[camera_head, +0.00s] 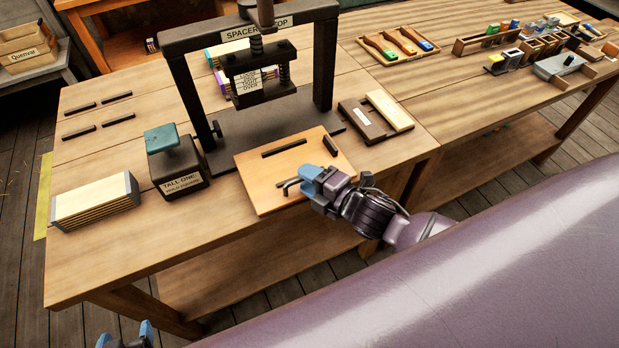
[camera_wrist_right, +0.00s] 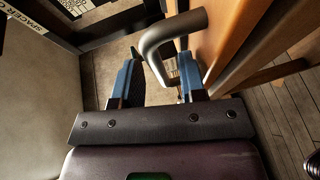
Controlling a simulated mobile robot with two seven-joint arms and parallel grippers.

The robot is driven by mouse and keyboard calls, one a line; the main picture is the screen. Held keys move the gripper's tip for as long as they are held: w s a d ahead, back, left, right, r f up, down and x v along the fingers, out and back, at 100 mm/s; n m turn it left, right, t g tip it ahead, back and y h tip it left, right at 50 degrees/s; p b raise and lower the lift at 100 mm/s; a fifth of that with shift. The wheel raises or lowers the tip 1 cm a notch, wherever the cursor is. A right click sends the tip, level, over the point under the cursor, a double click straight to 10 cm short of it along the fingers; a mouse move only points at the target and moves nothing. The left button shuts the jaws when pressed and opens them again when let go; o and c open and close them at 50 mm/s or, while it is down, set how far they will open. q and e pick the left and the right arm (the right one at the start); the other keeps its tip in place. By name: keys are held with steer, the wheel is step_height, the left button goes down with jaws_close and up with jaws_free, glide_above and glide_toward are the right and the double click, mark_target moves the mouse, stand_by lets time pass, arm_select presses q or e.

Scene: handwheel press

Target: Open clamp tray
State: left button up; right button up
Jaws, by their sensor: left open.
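The clamp tray (camera_head: 262,187) is a flat wooden board with dark bars on top, lying at the front of the black press (camera_head: 325,70). A grey bent handle (camera_head: 288,187) is at its front edge. My right gripper (camera_head: 306,183) is at that handle. In the right wrist view the bent handle (camera_wrist_right: 158,45) reaches between the blue fingers of my right gripper (camera_wrist_right: 160,80), which are apart, with a gap beside the handle. My left gripper (camera_head: 125,335) is open at the bottom left, low and away from the bench, partly cut off by the picture edge.
A dark block with a green top labelled "TALL ONE" (camera_head: 180,180) and a stack of pale boards (camera_head: 95,203) stand left of the tray. A dark and pale block pair (camera_head: 377,117) lies to its right. Trays of tools (camera_head: 398,45) are farther right.

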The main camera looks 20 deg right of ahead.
steer(key=v, duration=1.1)
stand_by(0.6)
steer(key=s+d+f+m+g+h, duration=0.1)
steer(key=s+d+f+m+h, duration=0.1)
steer(key=f+m, duration=0.4)
steer(key=s+d+f+m+g+h, duration=0.2)
steer(key=f+m+h, duration=0.3)
steer(key=m, duration=1)
steer(key=shift+d+f, duration=0.6)
steer(key=shift+f, duration=0.15)
